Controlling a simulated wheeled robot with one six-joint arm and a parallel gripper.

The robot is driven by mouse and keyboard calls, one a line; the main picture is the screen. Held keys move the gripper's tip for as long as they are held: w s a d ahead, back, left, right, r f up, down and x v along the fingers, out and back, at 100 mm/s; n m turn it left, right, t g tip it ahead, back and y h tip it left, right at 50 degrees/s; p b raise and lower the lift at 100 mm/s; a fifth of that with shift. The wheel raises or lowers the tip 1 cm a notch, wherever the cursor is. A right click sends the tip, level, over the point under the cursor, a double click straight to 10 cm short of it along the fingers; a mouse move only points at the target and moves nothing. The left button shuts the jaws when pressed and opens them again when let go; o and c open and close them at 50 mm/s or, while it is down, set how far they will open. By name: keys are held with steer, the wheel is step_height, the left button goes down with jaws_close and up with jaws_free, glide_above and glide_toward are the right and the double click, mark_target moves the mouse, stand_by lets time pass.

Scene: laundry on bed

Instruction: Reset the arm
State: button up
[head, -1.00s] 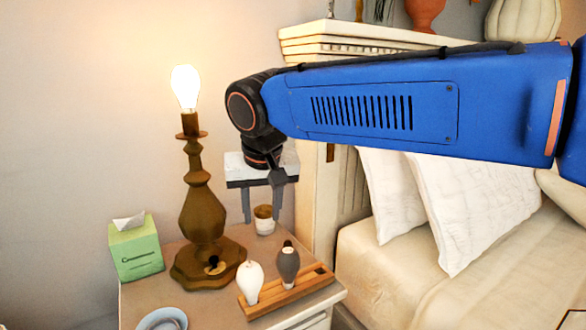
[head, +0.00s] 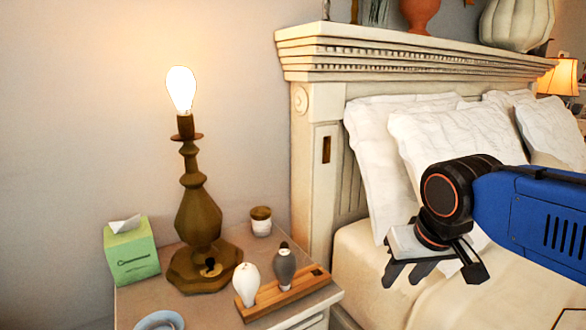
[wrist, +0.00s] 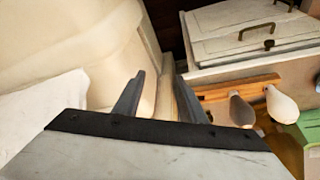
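My gripper (head: 432,274) hangs over the edge of the bed, right of the nightstand, with its fingers apart and nothing between them. In the wrist view my gripper (wrist: 158,98) also shows two separate fingers with an empty gap. My blue arm comes in from the right edge of the head view. A lit bulb (head: 181,90) sits on the brown lamp (head: 198,215) on the nightstand. A white bulb (head: 246,285) and a grey bulb (head: 284,268) stand in a wooden rack (head: 270,298).
The nightstand (head: 150,297) also bears a green tissue box (head: 132,255), a small jar (head: 261,222) and a blue-grey dish (head: 160,321). The bed (head: 355,257) has pillows (head: 440,135) against a tall pale headboard (head: 318,115). In the wrist view, drawers (wrist: 250,35) show at upper right.

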steer(key=s+d+f+m, duration=0.1)
steer(key=s+d+f, duration=0.6)
steer(key=s+f, duration=0.1)
steer(key=shift+s, duration=0.4)
steer(key=shift+d, duration=0.1)
stand_by(0.4)
